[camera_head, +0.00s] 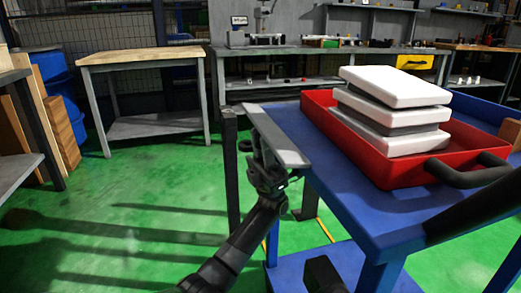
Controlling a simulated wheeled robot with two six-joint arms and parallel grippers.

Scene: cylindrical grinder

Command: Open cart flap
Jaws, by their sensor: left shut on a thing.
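The blue cart (335,178) stands at the right. Its flap, a long flat grey plate (280,140), extends along the cart's left side, roughly level with the top. My left gripper (262,158) is at the plate's left edge, shut on the flap. The fingertips are partly hidden by the hand and the plate. My right gripper does not show.
A red tray (367,160) with stacked white blocks (395,88) sits on the cart. A dark post (231,170) stands just left of my left gripper. A wooden-topped table (140,58) is behind. Green floor is open at the left.

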